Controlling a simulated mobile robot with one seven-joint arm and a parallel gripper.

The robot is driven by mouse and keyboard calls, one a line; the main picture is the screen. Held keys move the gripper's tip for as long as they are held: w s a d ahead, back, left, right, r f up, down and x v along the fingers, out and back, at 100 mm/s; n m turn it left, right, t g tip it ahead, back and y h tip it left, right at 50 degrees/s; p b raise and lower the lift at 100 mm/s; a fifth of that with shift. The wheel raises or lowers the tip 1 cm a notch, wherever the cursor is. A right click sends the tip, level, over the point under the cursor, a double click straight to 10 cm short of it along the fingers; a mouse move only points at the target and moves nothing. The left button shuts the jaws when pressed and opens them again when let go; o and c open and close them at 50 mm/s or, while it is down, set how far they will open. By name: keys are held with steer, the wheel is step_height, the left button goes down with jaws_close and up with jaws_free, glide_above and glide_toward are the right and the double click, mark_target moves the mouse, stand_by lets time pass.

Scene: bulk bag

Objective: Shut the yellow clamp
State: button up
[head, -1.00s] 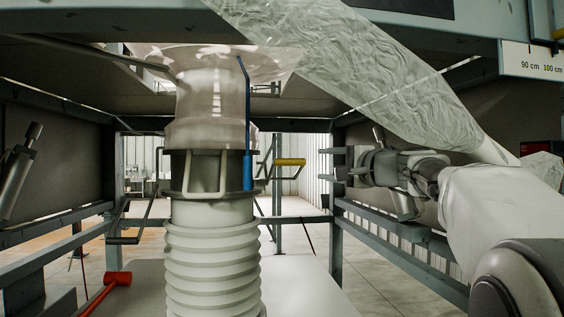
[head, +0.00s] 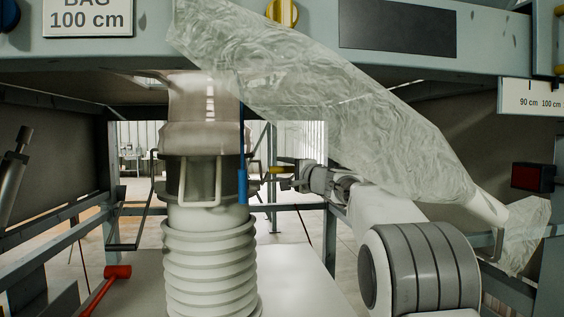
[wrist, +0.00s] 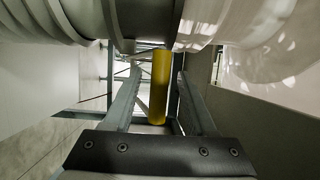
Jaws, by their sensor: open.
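The yellow clamp's handle (head: 279,169) sticks out to the right of the dark ring around the spout, beside the blue lever (head: 243,178). In the wrist view the yellow handle (wrist: 160,88) stands lengthwise between my two fingers. My gripper (wrist: 158,74) is open, with a finger on each side of the handle and visible gaps. In the head view my gripper (head: 280,180) is small, at the handle from the right. The clamp's hinge end is hidden behind the spout and ring.
The clear bag spout (head: 198,110) runs down into a white ribbed hose (head: 210,265). A translucent plastic sleeve (head: 330,110) hangs diagonally above my arm. A red handle (head: 108,285) lies at lower left. Grey frame posts stand around.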

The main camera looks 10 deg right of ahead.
steer(key=shift+w+a, duration=0.15)
steer(key=shift+w, duration=0.25)
jaws_close()
stand_by(1.3)
